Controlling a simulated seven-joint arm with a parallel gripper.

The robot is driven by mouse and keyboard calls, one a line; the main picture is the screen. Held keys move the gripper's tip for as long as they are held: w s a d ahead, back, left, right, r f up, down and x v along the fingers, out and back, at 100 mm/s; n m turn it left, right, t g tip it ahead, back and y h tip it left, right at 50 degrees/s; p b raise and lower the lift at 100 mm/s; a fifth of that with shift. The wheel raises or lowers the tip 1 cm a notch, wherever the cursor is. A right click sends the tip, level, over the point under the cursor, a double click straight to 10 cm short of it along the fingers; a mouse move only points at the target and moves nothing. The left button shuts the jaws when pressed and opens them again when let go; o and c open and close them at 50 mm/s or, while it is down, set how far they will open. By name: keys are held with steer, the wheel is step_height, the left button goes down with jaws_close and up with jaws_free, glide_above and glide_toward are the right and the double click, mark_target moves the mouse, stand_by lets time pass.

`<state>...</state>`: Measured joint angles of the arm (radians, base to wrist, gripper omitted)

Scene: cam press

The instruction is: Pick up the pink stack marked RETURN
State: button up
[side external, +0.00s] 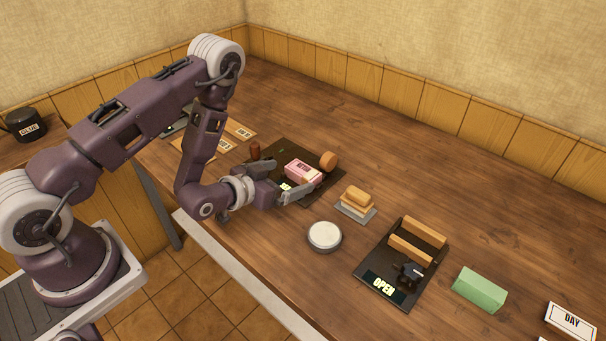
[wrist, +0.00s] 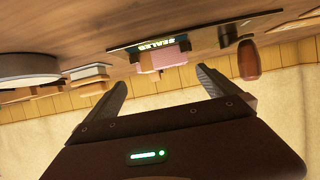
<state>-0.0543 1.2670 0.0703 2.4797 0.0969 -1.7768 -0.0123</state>
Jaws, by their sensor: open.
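The pink stack (side external: 303,171) sits on a dark mat (side external: 325,189), with a small label on top too small to read. The stack also shows in the wrist view (wrist: 174,54), beside a brown part. My gripper (side external: 297,176) is low over the near side of the mat, fingers pointing toward the stack. In the wrist view my gripper (wrist: 162,77) is open, with the stack lined up between the two fingertips. I cannot tell whether the fingers touch it. Nothing is held.
A round white-topped dish (side external: 324,235), a tan-and-white stack (side external: 357,198), an OPEN-marked press (side external: 383,284), a green block (side external: 479,289) and a DAY box (side external: 570,321) lie right.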

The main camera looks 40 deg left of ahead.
mark_target(304, 169)
steer(key=x, duration=0.7)
steer(key=shift+w+a, duration=0.1)
steer(key=shift+a, duration=0.2)
steer(key=shift+r, duration=0.1)
steer(key=c, duration=1.3)
